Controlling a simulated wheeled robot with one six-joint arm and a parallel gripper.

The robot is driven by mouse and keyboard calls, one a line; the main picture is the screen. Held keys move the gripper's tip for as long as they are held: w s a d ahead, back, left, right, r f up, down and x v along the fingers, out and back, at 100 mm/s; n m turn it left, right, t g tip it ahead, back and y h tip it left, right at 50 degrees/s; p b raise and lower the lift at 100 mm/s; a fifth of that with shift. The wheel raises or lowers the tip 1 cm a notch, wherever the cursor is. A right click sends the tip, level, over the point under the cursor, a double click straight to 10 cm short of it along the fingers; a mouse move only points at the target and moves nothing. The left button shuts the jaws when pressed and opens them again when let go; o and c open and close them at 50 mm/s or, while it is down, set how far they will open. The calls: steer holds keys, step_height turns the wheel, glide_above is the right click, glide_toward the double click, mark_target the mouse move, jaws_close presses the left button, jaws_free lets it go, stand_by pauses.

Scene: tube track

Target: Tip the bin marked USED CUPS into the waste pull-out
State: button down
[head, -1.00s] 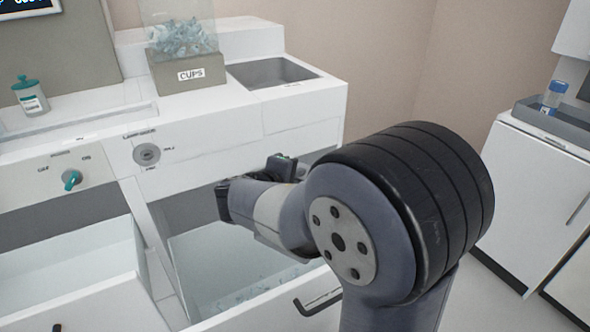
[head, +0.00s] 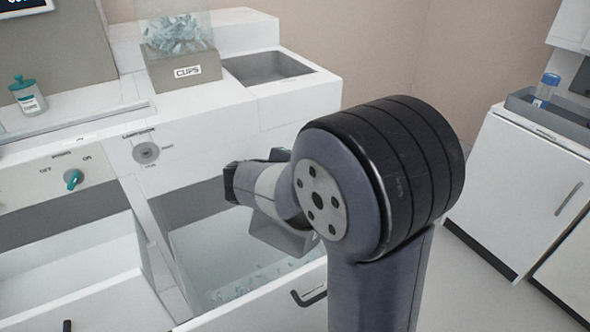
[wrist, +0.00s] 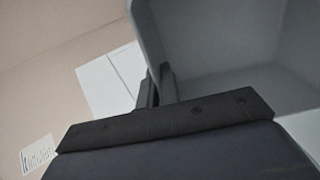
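A grey bin shows large in the wrist view (wrist: 225,60). Its inside looks bare where visible, and no label can be read. My gripper (wrist: 157,88) has its fingers on the bin's wall at the left. In the head view a small part of the bin (head: 283,239) shows under my wrist; my arm hides the rest, and the fingertips are hidden there. The bin is tilted above the open waste pull-out (head: 190,240). Pale blue pieces (head: 245,287) lie at the bottom of the pull-out.
A CUPS dispenser (head: 185,71) and an open grey recess (head: 268,67) are on the counter above. Another open drawer (head: 75,262) is at the left. A teal knob (head: 73,179) is on the front panel. A white cabinet (head: 525,190) stands at the right, with floor between.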

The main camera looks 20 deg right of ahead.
steer(key=shift+w+d+p, duration=0.1)
steer(key=shift+p, duration=0.45)
steer(key=p, duration=0.1)
steer(key=g+y+p, duration=0.1)
steer(key=p, duration=0.1)
steer(key=shift+w+d+f, duration=0.25)
steer(key=shift+d+f, duration=0.05)
steer(key=shift+f, duration=0.05)
steer(key=p, duration=0.2)
steer(key=f+g+y+p, duration=0.1)
steer(key=p, duration=0.1)
steer(key=shift+w+d+y, duration=0.3)
steer(key=shift+d, duration=0.05)
steer(key=shift+w+d+f+p, duration=0.1)
steer(key=shift+f+p, duration=0.2)
steer(key=shift+p, duration=0.2)
steer(key=shift+g+y+p, duration=0.3)
steer(key=shift+p, duration=0.4)
steer(key=f+p, duration=0.1)
steer(key=p, duration=0.3)
steer(key=g+y+p, duration=0.1)
steer(key=p, duration=0.3)
steer(key=w+d+f+g+y+p, duration=0.1)
steer(key=p, duration=0.3)
steer(key=shift+f, duration=0.35)
steer(key=shift+f+g+y+p, duration=0.3)
steer(key=shift+y+p, duration=0.1)
steer(key=shift+p, duration=0.6)
steer(key=shift+r+p, duration=0.1)
steer(key=shift+p, duration=0.35)
